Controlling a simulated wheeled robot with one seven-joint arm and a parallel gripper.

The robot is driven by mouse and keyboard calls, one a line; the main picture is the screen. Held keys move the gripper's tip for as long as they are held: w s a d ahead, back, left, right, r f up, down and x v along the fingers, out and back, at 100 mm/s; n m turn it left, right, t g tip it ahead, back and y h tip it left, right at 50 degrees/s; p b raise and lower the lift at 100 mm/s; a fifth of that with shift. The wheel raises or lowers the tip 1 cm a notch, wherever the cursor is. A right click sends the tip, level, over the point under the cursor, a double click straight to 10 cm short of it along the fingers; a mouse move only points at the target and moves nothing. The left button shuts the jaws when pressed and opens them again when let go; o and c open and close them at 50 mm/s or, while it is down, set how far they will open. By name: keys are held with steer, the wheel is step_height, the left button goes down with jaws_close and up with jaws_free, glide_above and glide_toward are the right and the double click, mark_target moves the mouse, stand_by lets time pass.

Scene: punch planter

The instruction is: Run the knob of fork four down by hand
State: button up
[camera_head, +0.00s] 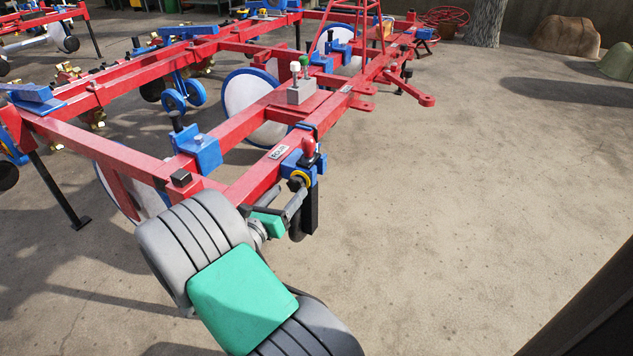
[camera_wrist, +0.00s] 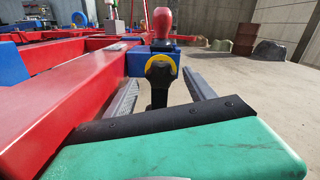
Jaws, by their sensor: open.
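A black knob (camera_wrist: 160,74) with a yellow ring behind it faces me on a blue clamp (camera_wrist: 138,63) at the near end of the red beam. The ring and clamp (camera_head: 318,164) also show in the head view, with a red ball handle (camera_head: 309,146) on top. My gripper (camera_head: 290,192) is open in front of the knob. In the wrist view one grey finger lies to each side of it; the knob appears between them, and I see no contact. I cannot tell whether the fingertips reach past its front face. No fork number is readable.
The red beam (camera_wrist: 80,100) runs close along the left of my gripper. A white label plate (camera_head: 278,152) and a grey block with two small levers (camera_head: 300,91) sit farther along the frame. Bare ground (camera_head: 440,210) lies open to the right.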

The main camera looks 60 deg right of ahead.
mark_target(298, 183)
steer(key=shift+d+f+b, duration=0.15)
steer(key=shift+d+b, duration=0.45)
steer(key=shift+d, duration=0.1)
steer(key=shift+w+d, duration=0.1)
steer(key=shift+d, duration=0.5)
steer(key=shift+c, duration=0.2)
steer(key=c, duration=1.3)
